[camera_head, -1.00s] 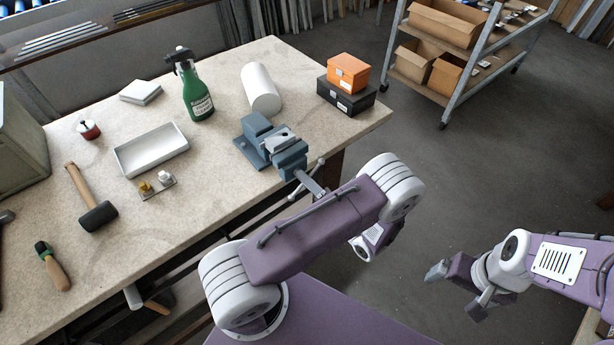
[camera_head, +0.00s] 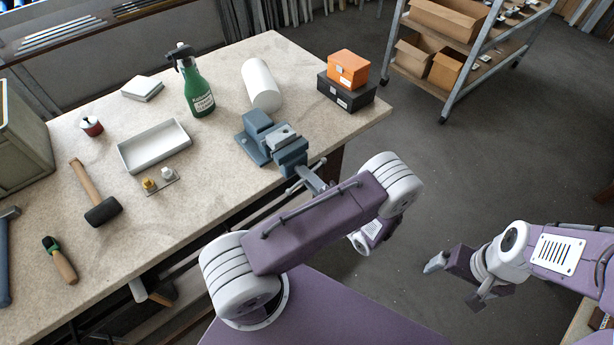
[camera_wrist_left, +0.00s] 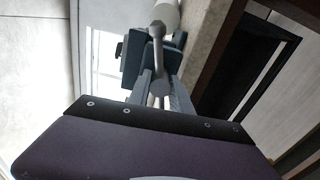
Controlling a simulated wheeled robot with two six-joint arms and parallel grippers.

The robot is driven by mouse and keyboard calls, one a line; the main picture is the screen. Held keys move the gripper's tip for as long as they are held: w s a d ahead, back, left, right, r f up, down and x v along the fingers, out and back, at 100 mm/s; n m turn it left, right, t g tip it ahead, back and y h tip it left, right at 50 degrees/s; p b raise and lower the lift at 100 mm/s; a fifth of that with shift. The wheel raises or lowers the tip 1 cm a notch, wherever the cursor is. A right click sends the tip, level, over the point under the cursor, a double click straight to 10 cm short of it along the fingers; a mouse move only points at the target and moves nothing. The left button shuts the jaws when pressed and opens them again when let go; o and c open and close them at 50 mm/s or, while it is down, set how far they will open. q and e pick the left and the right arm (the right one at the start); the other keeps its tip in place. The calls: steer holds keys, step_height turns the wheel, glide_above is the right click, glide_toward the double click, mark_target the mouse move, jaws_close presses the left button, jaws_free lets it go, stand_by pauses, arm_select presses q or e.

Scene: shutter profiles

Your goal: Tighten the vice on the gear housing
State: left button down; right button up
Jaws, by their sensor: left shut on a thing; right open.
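The blue-grey vice (camera_head: 257,127) stands at the bench's right edge, with the small grey gear housing (camera_head: 281,137) between its jaws. Its screw and cross-bar handle (camera_head: 296,184) stick out past the edge toward my left arm. In the left wrist view, the vice (camera_wrist_left: 133,55) is at the top and the handle (camera_wrist_left: 157,32) crosses the screw end. My left gripper (camera_wrist_left: 160,90) is shut on the handle; in the head view it is mostly hidden by my forearm. My right gripper (camera_head: 456,282) is open and empty over the floor at the right.
On the bench (camera_head: 225,165) are a green spray bottle (camera_head: 198,92), white cylinder (camera_head: 261,84), orange box (camera_head: 348,69) on a black box (camera_head: 346,94), white tray (camera_head: 153,147) and mallet (camera_head: 101,212). A shelf cart (camera_head: 455,90) stands at the back right.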

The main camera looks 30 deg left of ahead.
arm_select(q)
steer(key=c, duration=1.2)
jaws_free()
steer(key=shift+d, duration=0.1)
steer(key=shift+o, duration=0.2)
steer(key=b+v, duration=0.1)
steer(key=v, duration=0.8)
steer(key=shift+b, duration=0.35)
